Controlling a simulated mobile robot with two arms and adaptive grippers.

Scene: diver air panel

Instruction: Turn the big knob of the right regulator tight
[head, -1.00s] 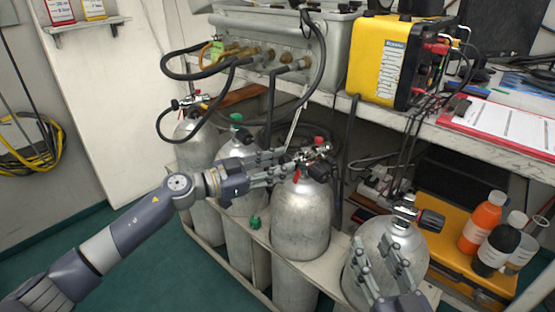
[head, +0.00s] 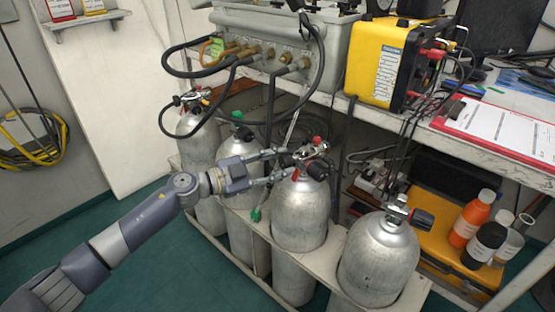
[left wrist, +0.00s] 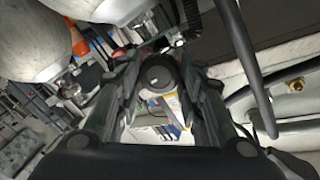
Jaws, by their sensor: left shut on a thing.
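The right regulator (head: 312,152) sits on top of the third cylinder from the left (head: 300,212), with red and black parts showing. My left gripper (head: 286,162) reaches it from the left, its fingers on either side of the regulator's near end. In the left wrist view, the round black big knob (left wrist: 158,76) lies between the two fingers, and the gripper is shut on it. In the head view the fingers mostly hide the knob. How tight it is cannot be seen. My right gripper is in neither current view.
Another regulator (head: 190,98) with hoses tops the far left cylinder. A green-capped cylinder (head: 238,150) stands close behind my left gripper. A cylinder with a black knob (head: 380,255) stands at right. Black hoses hang from the grey panel (head: 270,35) above.

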